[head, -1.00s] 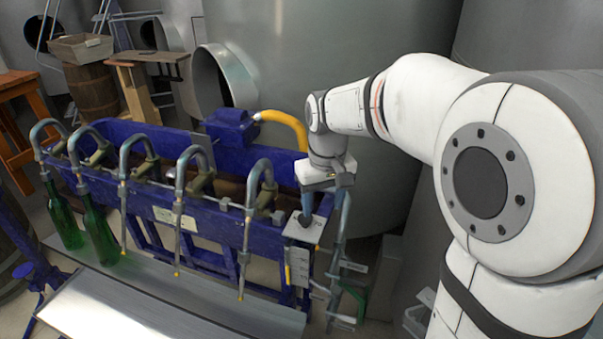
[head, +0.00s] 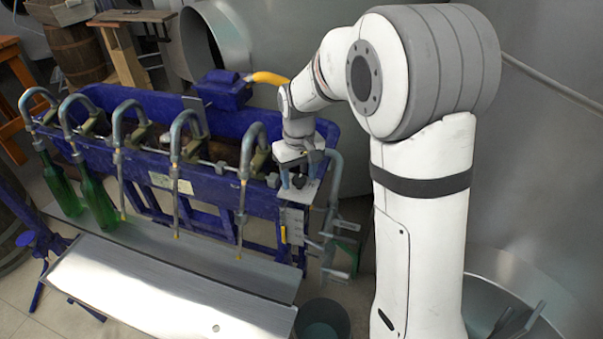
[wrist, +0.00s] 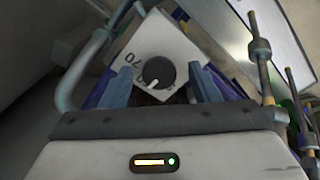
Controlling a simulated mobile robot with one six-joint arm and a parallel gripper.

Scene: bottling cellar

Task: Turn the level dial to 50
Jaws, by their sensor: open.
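The level dial is a dark round knob (wrist: 158,73) with a pale pointer mark on a white plate (wrist: 178,46). The digits "70" show on the plate left of the knob, and other markings are partly hidden. The pointer mark faces the lower edge of the wrist view, toward my gripper body. My gripper (wrist: 160,86) is open, with one blue finger on each side of the knob. A gap shows between the knob and each finger. In the head view my gripper (head: 293,180) is over the plate at the filler's right end and hides the knob.
The blue filling machine (head: 215,155) has a row of bent spouts. Two green bottles (head: 97,205) stand under the left spouts. A metal tray (head: 160,295) lies in front. A grey bucket (head: 323,320) stands on the floor, and a large steel tank is behind.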

